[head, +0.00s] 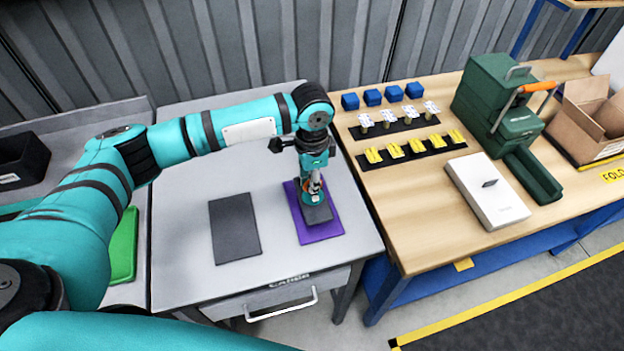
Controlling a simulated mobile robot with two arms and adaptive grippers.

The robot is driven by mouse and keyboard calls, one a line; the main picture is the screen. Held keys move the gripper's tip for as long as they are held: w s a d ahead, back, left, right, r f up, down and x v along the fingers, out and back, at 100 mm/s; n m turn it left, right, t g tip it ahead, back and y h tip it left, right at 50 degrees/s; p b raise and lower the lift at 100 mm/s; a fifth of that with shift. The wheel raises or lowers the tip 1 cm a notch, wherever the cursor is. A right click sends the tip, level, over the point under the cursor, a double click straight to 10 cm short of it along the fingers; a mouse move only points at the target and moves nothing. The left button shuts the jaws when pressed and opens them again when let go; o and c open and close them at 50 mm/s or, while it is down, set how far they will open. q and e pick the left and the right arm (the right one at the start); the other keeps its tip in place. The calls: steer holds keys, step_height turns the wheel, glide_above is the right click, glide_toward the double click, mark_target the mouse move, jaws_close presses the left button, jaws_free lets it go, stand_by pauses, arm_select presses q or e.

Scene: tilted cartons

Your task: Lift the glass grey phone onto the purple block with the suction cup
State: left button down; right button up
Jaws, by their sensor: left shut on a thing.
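The purple block (322,232) is a flat slab on the grey table. The grey phone (318,214) is over the middle of the block, under my left gripper; I cannot tell whether it rests on the block or hangs just above it. My left gripper (314,178) points down and is shut on the suction cup (312,195), a small tool with its lower end at the phone. The gripper and tool hide part of the phone and block. My right gripper is not in view.
A dark grey flat pad (235,228) lies bare left of the block. The wooden bench (417,210) at right holds blue blocks (373,97), racks of small parts (410,147), a white box (487,190), a green machine (500,105) and an open carton (593,118). A green tray (124,245) is at left.

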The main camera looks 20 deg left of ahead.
arm_select(q)
steer(key=shift+f, duration=0.15)
stand_by(0.3)
steer(key=c, duration=1.3)
jaws_free()
steer(key=shift+r, duration=0.2)
step_height(320, 180, up, 12)
steer(key=shift+f, duration=0.2)
